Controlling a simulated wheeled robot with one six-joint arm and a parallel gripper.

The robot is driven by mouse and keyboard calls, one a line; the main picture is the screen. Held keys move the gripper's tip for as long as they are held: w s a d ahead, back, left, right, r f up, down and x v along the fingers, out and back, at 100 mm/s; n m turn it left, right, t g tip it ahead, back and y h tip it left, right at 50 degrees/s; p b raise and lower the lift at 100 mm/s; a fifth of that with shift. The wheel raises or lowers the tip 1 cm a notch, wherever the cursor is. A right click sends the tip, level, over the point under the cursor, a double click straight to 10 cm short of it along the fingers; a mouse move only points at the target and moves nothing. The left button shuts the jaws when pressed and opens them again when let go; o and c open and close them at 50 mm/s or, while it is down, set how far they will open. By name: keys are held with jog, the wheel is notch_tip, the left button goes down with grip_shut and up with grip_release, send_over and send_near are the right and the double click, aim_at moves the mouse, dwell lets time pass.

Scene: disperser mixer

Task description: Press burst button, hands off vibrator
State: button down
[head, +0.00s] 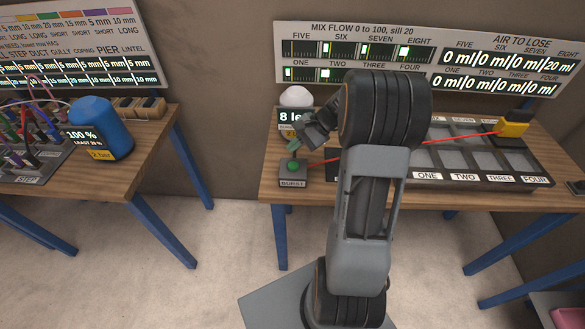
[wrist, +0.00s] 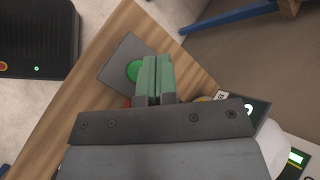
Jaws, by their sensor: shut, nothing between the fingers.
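The burst button is a green button (head: 293,163) on a small dark box (head: 291,179) labelled BURST at the left front of the right bench. It shows in the wrist view as a green disc (wrist: 133,71) on a grey plate, partly hidden by my fingers. My gripper (head: 294,146) is shut and empty, its greenish fingertips just above or beside the button; I cannot tell if they touch it. The fingers also show in the wrist view (wrist: 157,72). A yellow block with a dark top (head: 513,126), possibly the vibrator, sits at the far right of the moulds, apart from my gripper.
A red line (head: 458,139) runs from near the button behind my arm to the yellow block. A mould tray (head: 475,180) fills the bench's right. A white dome (head: 296,96) stands behind my gripper. A blue drum (head: 101,127) is on the left bench.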

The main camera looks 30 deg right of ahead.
aim_at(294, 165)
jog(key=shift+f+b, duration=1.3)
jog(key=shift+f, duration=0.95)
jog(key=shift+f, duration=0.2)
jog(key=shift+f+b, duration=0.2)
jog(key=shift+b, duration=0.1)
jog(key=shift+f+b, duration=0.4)
jog(key=shift+f, duration=0.2)
dwell(0.8)
jog(key=shift+r, duration=0.2)
jog(key=shift+r+p, duration=0.8)
jog(key=shift+r, duration=0.05)
jog(key=shift+r, duration=0.1)
jog(key=shift+r+p, duration=1.95)
jog(key=shift+r, duration=0.5)
